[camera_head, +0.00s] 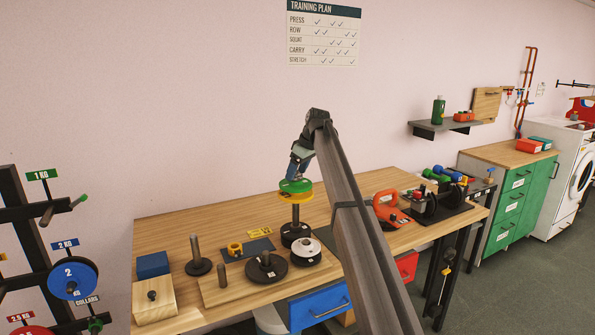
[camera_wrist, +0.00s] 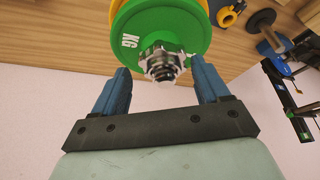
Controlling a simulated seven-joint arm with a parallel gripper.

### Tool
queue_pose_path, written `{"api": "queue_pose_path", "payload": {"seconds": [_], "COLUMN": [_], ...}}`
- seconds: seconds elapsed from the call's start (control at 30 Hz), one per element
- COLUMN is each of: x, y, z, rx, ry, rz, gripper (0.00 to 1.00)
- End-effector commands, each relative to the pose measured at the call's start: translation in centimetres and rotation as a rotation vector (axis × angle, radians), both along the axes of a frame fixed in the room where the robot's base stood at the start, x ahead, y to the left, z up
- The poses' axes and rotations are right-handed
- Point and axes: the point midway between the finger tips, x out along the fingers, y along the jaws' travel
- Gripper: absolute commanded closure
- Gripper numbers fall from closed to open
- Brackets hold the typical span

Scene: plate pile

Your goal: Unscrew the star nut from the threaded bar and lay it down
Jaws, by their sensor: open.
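A silver, notched star nut (camera_wrist: 162,64) sits on the end of the threaded bar, at the centre of a green plate (camera_wrist: 140,30) marked KG. The green plate (camera_head: 295,186) lies on top of a yellow plate (camera_head: 296,198) on an upright bar with a dark round base (camera_head: 294,232). My gripper (camera_head: 296,174) is above the green plate, pointing down. In the wrist view its two blue fingers stand open on either side of the nut, with a gap on each side. The nut is not distinguishable in the head view.
The wooden table (camera_head: 180,230) holds a blue box (camera_head: 152,265), a black plate with a short post (camera_head: 266,270), a white disc (camera_head: 306,250) and a yellow ring (camera_head: 234,249) on a dark mat. An orange kettlebell (camera_head: 389,212) stands right of my arm. Bare wood shows at the back left.

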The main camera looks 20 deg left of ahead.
Motion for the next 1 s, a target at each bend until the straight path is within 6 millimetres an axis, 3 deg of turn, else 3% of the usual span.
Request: {"api": "queue_pose_path", "payload": {"seconds": [0.6,1.0], "x": [-0.04,0.04], "y": [0.00,-0.05], "z": [0.04,0.04], "rx": [0.000,0.000], "ry": [-0.002,-0.001], "rz": [-0.628,-0.728], "gripper": [0.25,0.25]}}
